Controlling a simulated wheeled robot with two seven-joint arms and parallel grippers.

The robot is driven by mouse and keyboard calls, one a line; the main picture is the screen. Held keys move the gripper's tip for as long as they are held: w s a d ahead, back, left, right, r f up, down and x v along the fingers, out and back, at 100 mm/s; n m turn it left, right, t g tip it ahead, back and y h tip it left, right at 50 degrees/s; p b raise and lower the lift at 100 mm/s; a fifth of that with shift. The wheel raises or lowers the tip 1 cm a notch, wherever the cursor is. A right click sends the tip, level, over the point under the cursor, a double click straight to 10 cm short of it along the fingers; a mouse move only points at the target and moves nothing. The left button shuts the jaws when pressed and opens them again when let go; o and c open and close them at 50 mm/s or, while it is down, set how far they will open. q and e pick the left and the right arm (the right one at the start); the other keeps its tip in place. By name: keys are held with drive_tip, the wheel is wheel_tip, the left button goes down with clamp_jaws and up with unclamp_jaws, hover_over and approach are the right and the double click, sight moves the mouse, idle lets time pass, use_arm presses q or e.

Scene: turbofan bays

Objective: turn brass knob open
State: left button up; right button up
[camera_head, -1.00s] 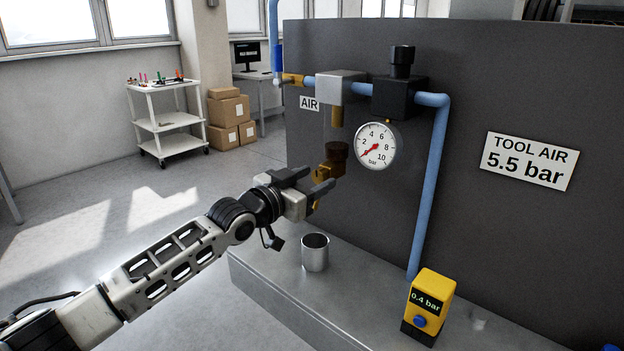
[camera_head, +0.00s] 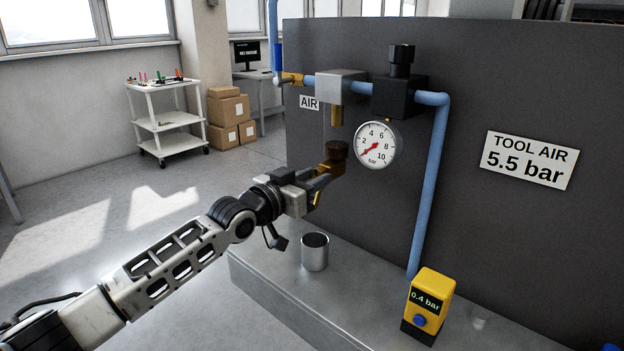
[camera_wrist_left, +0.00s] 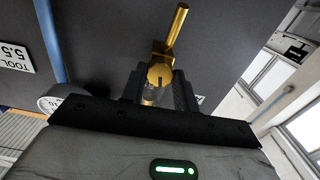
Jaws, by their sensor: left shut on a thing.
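The brass knob (camera_wrist_left: 160,74) sits between the two fingers of my left gripper (camera_head: 318,182) in the left wrist view. The fingers are shut on it from both sides. In the head view they hide most of it. The brass drain body (camera_head: 333,167) shows just above the fingers, under a bowl with dark brown contents (camera_head: 337,150). A brass spout (camera_head: 317,198) points down below the gripper. It shows pointing up in the left wrist view (camera_wrist_left: 178,24). My right gripper is not in view.
A metal cup (camera_head: 315,252) stands on the grey ledge (camera_head: 375,285) below the gripper. A round gauge (camera_head: 375,145) and blue pipe (camera_head: 433,170) are to the right. A yellow meter (camera_head: 428,302) reading 0.4 bar stands on the ledge. Open floor lies left.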

use_arm(q)
drive_tip(key=n+p, duration=0.2)
drive_tip(key=n, duration=1.2)
drive_tip(key=n+p, duration=0.1)
drive_tip(key=n, duration=0.2)
drive_tip(key=shift+p, duration=0.3)
drive_tip(key=shift+f+n+p, duration=0.15)
drive_tip(key=shift+n+p, duration=0.9)
drive_tip(key=shift+n, duration=3.95)
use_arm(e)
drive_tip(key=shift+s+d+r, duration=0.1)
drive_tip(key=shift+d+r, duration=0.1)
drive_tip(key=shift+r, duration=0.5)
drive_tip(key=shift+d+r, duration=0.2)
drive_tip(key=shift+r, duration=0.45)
